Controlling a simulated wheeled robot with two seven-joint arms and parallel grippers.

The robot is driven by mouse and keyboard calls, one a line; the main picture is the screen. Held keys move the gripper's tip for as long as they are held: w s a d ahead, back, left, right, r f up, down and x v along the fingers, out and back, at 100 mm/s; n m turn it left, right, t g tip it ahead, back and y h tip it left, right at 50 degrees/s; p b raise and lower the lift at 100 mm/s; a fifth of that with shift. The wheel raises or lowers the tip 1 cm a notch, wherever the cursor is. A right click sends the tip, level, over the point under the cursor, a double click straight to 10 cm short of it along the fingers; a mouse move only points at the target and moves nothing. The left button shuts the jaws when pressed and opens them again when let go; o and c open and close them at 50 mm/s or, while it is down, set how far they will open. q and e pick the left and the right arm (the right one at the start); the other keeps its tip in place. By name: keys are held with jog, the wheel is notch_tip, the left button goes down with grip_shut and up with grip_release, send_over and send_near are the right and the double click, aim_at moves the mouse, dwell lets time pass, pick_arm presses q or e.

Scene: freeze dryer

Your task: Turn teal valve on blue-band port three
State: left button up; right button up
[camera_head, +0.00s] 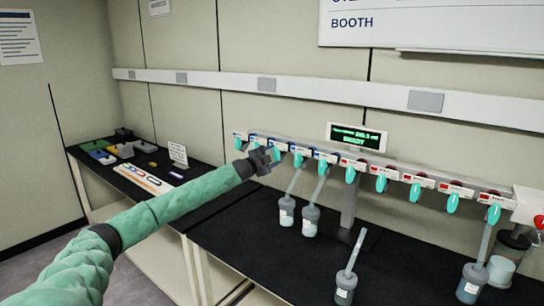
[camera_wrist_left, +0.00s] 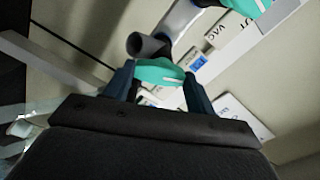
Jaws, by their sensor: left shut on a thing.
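A row of teal valves hangs from the grey manifold on the black bench in the head view. The ports at the left end carry blue bands, those to the right carry red ones. My left gripper (camera_head: 266,160) is at the blue-band ports, on a teal valve (camera_head: 276,156), apparently the third from the left. In the left wrist view that teal valve (camera_wrist_left: 158,72) sits between the two dark blue fingers of my left gripper (camera_wrist_left: 157,84), which is shut on it. The gripper partly hides this port. My right gripper is not in view.
Flasks hang under neighbouring ports, the nearest being a grey-capped flask (camera_head: 287,210). A loose flask (camera_head: 346,285) stands at the front of the bench. A display (camera_head: 357,137) stands above the manifold.

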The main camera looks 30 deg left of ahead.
pick_arm(q)
jog(key=m, duration=0.3)
jog(key=shift+p, duration=0.3)
jog(key=shift+m, duration=0.8)
jog(key=shift+f+m, duration=0.1)
jog(key=shift+m, duration=0.2)
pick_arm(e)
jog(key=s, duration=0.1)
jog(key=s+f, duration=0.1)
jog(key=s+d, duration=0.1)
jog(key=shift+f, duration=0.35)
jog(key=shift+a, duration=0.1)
pick_arm(q)
jog(key=o, duration=1)
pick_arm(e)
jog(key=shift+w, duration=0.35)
